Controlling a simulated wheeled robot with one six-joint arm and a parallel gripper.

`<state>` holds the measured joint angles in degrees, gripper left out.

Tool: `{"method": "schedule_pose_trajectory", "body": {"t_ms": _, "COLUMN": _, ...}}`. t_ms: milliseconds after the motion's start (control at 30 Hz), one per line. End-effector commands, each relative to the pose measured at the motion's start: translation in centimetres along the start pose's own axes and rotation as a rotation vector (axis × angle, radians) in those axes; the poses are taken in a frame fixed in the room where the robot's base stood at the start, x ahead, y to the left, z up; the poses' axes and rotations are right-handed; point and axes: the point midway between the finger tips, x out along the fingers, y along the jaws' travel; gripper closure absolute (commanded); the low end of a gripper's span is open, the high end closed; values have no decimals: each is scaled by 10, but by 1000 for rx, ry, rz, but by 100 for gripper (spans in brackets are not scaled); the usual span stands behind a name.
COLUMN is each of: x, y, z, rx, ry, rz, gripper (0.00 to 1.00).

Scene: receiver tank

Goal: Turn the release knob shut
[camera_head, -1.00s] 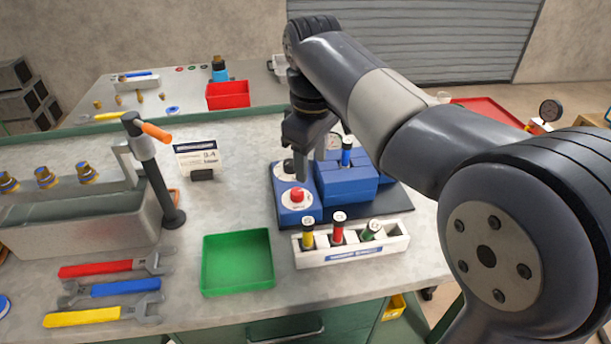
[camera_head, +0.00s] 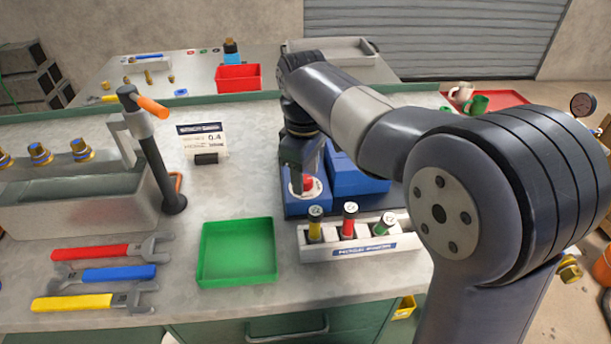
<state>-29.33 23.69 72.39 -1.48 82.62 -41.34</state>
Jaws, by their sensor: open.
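A blue unit (camera_head: 357,178) stands on the bench right of centre. A red knob (camera_head: 307,182) sits on a white round dial at its front left. My gripper (camera_head: 308,164) points down over the unit, just behind and above the red knob in the picture. It is open, with nothing seen between its fingers. I cannot tell whether it touches a knob. The rear dial of the unit is hidden behind my gripper, and my arm covers the gauge.
A white rack (camera_head: 345,243) with several coloured cartridges stands in front of the unit. A green tray (camera_head: 238,252), a sign card (camera_head: 203,143) and a dark post with an orange handle (camera_head: 153,107) are to the left. Wrenches (camera_head: 105,274) lie front left.

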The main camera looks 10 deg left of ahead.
Motion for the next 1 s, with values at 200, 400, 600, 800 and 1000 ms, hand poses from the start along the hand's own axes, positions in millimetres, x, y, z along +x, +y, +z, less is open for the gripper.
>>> {"method": "schedule_pose_trajectory", "body": {"t_ms": 200, "x": 6, "y": 0, "z": 0, "rx": 1, "ry": 0, "rz": 0, "gripper": 50}}
{"method": "schedule_pose_trajectory", "body": {"t_ms": 400, "x": 6, "y": 0, "z": 0, "rx": 0, "ry": 0, "rz": 0, "gripper": 54}}
{"method": "schedule_pose_trajectory", "body": {"t_ms": 600, "x": 6, "y": 0, "z": 0, "rx": 1, "ry": 0, "rz": 0, "gripper": 71}}
{"method": "schedule_pose_trajectory", "body": {"t_ms": 800, "x": 5, "y": 0, "z": 0, "rx": 0, "ry": 0, "rz": 0, "gripper": 87}}
{"method": "schedule_pose_trajectory", "body": {"t_ms": 1000, "x": 5, "y": 0, "z": 0, "rx": 2, "ry": 0, "rz": 0, "gripper": 95}}
